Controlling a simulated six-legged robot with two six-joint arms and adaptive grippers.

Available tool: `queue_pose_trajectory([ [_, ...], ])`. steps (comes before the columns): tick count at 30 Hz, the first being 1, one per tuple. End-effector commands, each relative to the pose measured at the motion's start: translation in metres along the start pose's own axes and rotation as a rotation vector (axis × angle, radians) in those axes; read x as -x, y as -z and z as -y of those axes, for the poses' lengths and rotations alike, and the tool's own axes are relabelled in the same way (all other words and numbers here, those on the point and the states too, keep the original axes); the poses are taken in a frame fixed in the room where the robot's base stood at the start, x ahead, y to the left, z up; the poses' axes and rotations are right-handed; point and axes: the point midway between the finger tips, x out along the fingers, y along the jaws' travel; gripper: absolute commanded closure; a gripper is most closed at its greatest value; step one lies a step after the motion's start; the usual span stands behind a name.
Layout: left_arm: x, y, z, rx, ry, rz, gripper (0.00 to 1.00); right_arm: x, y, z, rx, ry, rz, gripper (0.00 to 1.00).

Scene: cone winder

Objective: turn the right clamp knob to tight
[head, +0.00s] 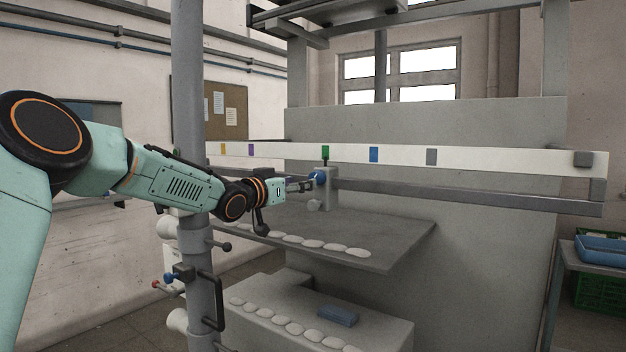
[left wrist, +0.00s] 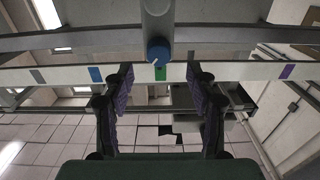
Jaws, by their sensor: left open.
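A blue clamp knob (head: 319,177) is on a grey clamp block (head: 331,178) on the long rail, just below the green mark (head: 325,152). In the left wrist view the knob (left wrist: 158,50) shows a small white mark on its rim, beside the green mark. My left gripper (head: 301,186) points at the knob from the left in the head view. In the left wrist view its purple-padded fingers are open, with the knob just beyond and between their tips, apart from both. My right gripper is not in view.
The white scale strip (head: 475,162) with coloured marks runs along the grey rail (head: 480,192). Below is a grey shelf (head: 390,240) with several white discs. A grey post (head: 187,120) stands left, with another blue knob (head: 169,276) and a black handle (head: 213,302).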

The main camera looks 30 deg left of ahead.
Motion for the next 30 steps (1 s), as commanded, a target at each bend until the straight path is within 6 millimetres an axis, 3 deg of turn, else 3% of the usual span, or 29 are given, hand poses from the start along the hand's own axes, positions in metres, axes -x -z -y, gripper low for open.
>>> queue_pose_trajectory([
  [15, -0.058, 0.002, -0.001, -0.004, -0.001, 0.001, 0.43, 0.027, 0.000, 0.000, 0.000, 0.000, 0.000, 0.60],
  [30, -0.069, 0.000, -0.002, 0.001, -0.003, -0.001, 0.43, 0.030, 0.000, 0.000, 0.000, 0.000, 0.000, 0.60],
])
